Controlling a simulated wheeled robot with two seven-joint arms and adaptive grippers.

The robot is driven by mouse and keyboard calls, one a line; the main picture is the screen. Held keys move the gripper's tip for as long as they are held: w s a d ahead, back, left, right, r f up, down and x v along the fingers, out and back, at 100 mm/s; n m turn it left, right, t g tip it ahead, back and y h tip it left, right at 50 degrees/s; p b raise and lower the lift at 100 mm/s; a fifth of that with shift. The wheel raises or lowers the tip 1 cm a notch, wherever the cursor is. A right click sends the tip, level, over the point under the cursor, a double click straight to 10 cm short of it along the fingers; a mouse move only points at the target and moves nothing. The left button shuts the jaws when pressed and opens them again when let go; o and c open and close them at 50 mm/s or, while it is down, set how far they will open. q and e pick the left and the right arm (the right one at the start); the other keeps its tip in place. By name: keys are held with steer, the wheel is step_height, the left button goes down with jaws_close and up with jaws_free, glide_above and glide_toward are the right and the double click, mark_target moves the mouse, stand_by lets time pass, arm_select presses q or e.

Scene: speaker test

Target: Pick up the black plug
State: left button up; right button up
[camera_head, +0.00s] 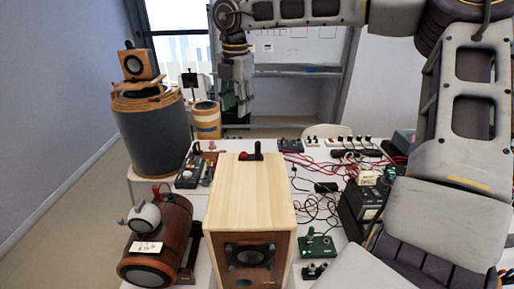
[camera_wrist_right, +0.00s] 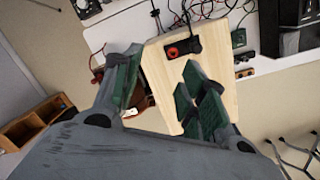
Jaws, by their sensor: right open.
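A small black plug (camera_head: 258,149) stands upright beside a red one (camera_head: 243,156) on top of the pale wooden speaker box (camera_head: 225,190). In the right wrist view the black plug (camera_wrist_right: 194,44) sits at the end of a dark terminal strip, with the red plug (camera_wrist_right: 172,52) at its other end. My right gripper (camera_head: 236,104) hangs above and beyond the box, pointing down, with green finger pads. The wrist view shows its fingers (camera_wrist_right: 160,88) spread apart and empty, with the plugs past the fingertips. My left gripper is not in view.
A brown barrel-shaped speaker (camera_head: 165,235) lies left of the box. A large grey drum (camera_head: 150,140) with a small wooden speaker (camera_head: 138,66) on top stands behind it. Red and black cables, a green switch board (camera_head: 317,246) and a black power unit (camera_head: 361,210) crowd the right side.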

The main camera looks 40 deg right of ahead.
mark_target(256, 142)
steer(key=s+m, duration=0.1)
steer(key=m, duration=0.1)
steer(key=s+d+m+g, duration=0.1)
steer(key=m, duration=0.1)
steer(key=s+d+m+g+h, duration=0.1)
steer(key=m, duration=0.1)
steer(key=shift+s, duration=0.3)
steer(key=shift+s+d+f+p, duration=0.1)
steer(key=shift+d+f+p, duration=0.1)
steer(key=shift+f, duration=1.2)
steer(key=shift+s+d+f+p, duration=0.1)
steer(key=shift+d+f, duration=0.1)
steer(key=shift+f, duration=1.25)
steer(key=shift+d+f+p, duration=0.15)
steer(key=shift+d+f, duration=0.05)
steer(key=shift+f, duration=1.2)
steer(key=shift+f, duration=0.15)
